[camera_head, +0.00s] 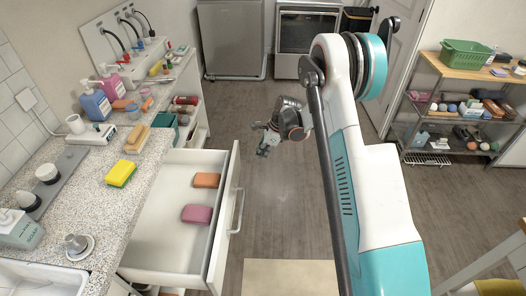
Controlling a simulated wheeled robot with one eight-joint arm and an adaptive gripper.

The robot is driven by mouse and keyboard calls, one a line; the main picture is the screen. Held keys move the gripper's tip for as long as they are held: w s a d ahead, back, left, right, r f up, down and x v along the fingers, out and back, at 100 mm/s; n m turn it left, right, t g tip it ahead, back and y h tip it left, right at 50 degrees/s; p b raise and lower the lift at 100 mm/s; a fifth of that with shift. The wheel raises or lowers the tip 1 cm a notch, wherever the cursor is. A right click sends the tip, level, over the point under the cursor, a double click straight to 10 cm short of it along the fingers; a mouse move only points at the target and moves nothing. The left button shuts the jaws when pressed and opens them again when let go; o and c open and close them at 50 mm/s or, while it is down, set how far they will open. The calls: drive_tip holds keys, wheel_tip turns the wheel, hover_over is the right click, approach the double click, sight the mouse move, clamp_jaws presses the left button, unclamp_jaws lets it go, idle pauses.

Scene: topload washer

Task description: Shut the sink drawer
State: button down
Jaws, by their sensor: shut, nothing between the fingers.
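The sink drawer (172,241) is pulled well out from under the speckled counter at the left. Its white front (226,215) stands over the floor and carries a long metal handle (238,208) on its right face. An orange block (206,180) and a pink block (197,214) lie inside the drawer. My gripper (263,151) is shut and empty. It shows small, beyond and to the right of the drawer's far front corner, apart from the drawer. My arm reaches in from the lower right, and part of it hides the floor behind.
The counter (140,190) holds a yellow sponge (120,173), brushes, soap bottles and a sink (40,278). Open shelves with small items stand beyond the drawer. A wire shelf (455,115) is at the right. The wooden floor (272,205) between is mostly clear, with a pale mat (290,277) in front.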

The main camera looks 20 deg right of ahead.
drive_tip(key=w+a+f+b, duration=0.2)
drive_tip(key=a+f, duration=0.2)
drive_tip(key=a, duration=0.1)
drive_tip(key=shift+a+f, duration=0.35)
drive_tip(key=shift+f, duration=0.05)
drive_tip(key=b, duration=0.3)
hover_over(184, 169)
idle(0.4)
